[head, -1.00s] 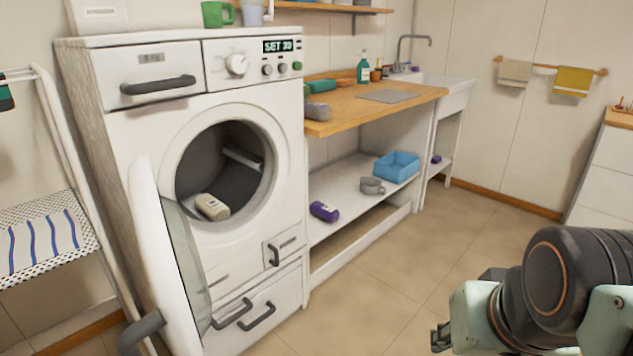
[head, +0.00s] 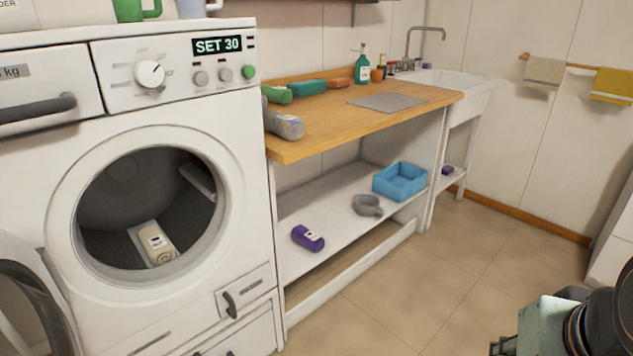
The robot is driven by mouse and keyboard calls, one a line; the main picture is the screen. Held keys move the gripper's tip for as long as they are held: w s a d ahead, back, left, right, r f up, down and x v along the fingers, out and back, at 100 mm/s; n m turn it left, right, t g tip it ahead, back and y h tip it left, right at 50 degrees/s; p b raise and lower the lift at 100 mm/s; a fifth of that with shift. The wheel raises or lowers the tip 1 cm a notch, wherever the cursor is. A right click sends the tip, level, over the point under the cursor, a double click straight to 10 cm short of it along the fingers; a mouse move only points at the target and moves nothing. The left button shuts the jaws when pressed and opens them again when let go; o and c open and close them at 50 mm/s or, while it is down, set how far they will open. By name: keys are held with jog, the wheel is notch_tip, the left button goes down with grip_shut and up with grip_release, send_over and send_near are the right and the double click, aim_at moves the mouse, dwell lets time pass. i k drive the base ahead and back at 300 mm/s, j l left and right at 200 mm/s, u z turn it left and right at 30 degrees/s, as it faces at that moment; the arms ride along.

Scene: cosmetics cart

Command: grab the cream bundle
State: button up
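A cream object with a dark-printed label (head: 153,243) lies inside the drum of the white washing machine (head: 240,170), near the lower front of the opening. It looks more like a container than a bundle of cloth, and I cannot tell which it is. The washer door (head: 38,300) stands open at the lower left, cut off by the picture edge. My gripper (head: 502,346) shows only in part at the bottom right, far from the washer. Its fingers are mostly cut off, so I cannot see whether it is open or shut.
Right of the washer, a wooden counter (head: 345,125) holds bottles, rolled items and a grey mat (head: 388,102). The shelf below holds a purple bottle (head: 308,239), a grey cup (head: 367,205) and a blue basket (head: 400,181). The tiled floor (head: 430,285) in front is clear.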

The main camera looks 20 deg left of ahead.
aim_at(160, 251)
jog(key=i+u, duration=0.45)
jog(key=i+l+u, duration=0.15)
jog(key=i+u, duration=0.4)
jog(key=u, duration=0.3)
jog(key=i+l+u, duration=0.1)
jog(key=u, duration=0.35)
jog(key=i+l+u, duration=0.1)
jog(key=u, duration=0.35)
jog(key=i+l+u, duration=0.15)
jog(key=u, duration=0.3)
jog(key=i+l+u, duration=0.1)
jog(key=l+u, duration=0.15)
jog(key=u, duration=0.2)
jog(key=l+u, duration=0.2)
jog(key=u, duration=0.25)
jog(key=l+u, duration=0.2)
jog(key=u, duration=0.3)
